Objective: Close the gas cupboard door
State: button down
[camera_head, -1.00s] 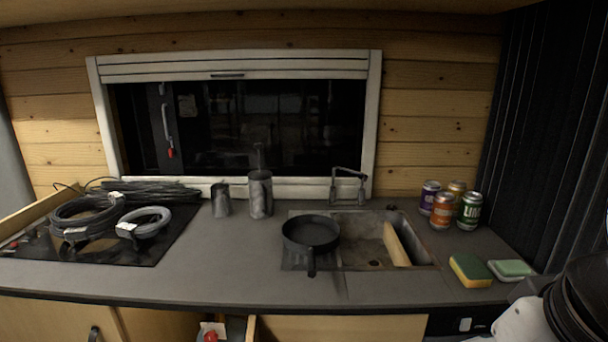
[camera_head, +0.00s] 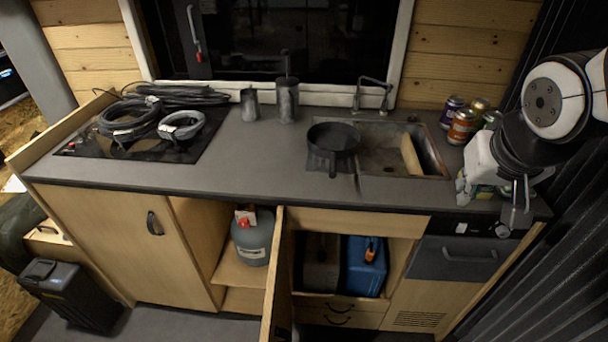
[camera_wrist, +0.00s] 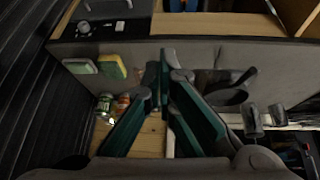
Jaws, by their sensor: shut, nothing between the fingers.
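The gas cupboard door (camera_head: 272,272) stands open, a wooden panel seen almost edge-on below the counter. Left of it, the open cupboard holds a grey gas cylinder (camera_head: 252,240) with a red valve or cap on its shelf. The door's handle is not clear to see. My gripper (camera_head: 519,205) hangs over the right end of the counter, well right of and above the door. It is shut and empty. In the wrist view its green-and-dark fingers (camera_wrist: 166,72) come together over the counter.
An open compartment right of the door holds a blue canister (camera_head: 366,268). A pan (camera_head: 334,138) sits by the sink (camera_head: 386,165), with cans (camera_head: 462,125) near my arm. A closed cupboard (camera_head: 125,240) and a black box (camera_head: 72,293) are at left. Cables (camera_head: 130,118) lie on the hob.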

jog(key=w+f+t+p, duration=0.1)
jog(key=w+f+p, duration=0.1)
jog(key=w+f, duration=0.35)
jog(key=w+a+f+n+y+p, duration=0.1)
jog(key=w+a+f+y+p, duration=0.1)
jog(key=a+f, duration=0.4)
jog(key=w+a+f+n+y+p, duration=0.1)
jog(key=w+a+f+y, duration=0.15)
jog(key=f, duration=0.55)
jog(key=s+a+f+g+y+p, duration=0.2)
jog(key=s+a+f+g+y, duration=0.15)
jog(key=s+f, duration=0.6)
jog(key=s+a+f+g+y+p, duration=0.3)
jog(key=s+a+f+g, duration=0.15)
jog(key=s, duration=0.95)
jog(key=a+f+p, duration=0.1)
jog(key=a+f, duration=0.2)
jog(key=a, duration=0.2)
jog(key=a+f+t+p, duration=0.1)
jog(key=a+f, duration=0.2)
jog(key=a, duration=0.3)
jog(key=shift+s+a+f+m, duration=0.2)
jog(key=shift+s+f+m, duration=0.05)
jog(key=shift+f+m, duration=0.1)
jog(key=shift+a, duration=0.15)
